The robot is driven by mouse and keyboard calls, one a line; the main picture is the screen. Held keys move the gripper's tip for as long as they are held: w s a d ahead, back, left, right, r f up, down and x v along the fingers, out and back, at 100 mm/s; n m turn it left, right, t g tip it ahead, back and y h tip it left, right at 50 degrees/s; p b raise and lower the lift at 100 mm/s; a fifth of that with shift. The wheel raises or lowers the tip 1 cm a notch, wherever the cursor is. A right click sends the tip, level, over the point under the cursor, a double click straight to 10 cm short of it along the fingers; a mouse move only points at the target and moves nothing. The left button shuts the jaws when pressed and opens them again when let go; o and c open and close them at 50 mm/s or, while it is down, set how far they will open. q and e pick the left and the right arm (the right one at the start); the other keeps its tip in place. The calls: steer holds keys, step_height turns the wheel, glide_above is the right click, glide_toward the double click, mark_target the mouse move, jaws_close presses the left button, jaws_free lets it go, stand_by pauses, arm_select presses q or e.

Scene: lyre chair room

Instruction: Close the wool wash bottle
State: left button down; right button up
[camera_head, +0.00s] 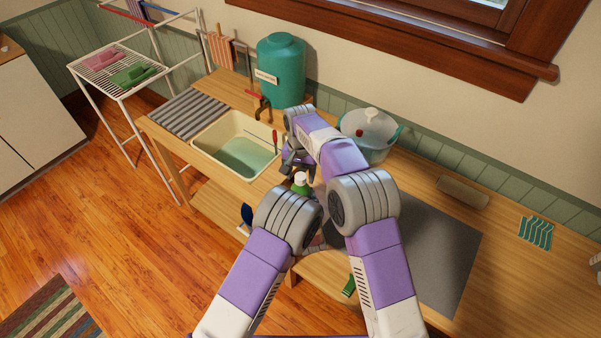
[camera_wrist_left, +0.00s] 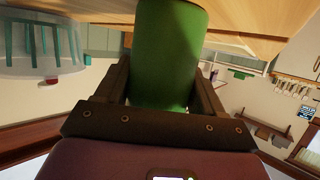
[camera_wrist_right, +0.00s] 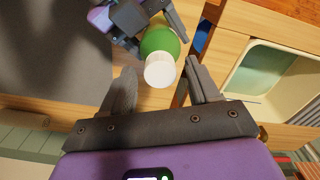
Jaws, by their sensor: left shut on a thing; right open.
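The wool wash bottle is green with a white top (camera_head: 301,178). The right wrist view shows the bottle's green shoulder (camera_wrist_right: 160,40) and white top (camera_wrist_right: 160,70) from above. I cannot tell whether the top is a tight cap. My right gripper (camera_wrist_right: 160,85) is open, its fingers spread to either side of the white top, apart from it. It also shows in the head view (camera_head: 290,160).
A sink basin (camera_head: 240,147) with water is left of the bottle. A teal water tank (camera_head: 281,72) and a lidded pot (camera_head: 370,130) stand behind. A grey mat (camera_head: 440,250) lies on the right counter. A small green item (camera_head: 348,287) is at the front edge.

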steer(key=shift+r, duration=2.3)
steer(key=shift+c, duration=0.3)
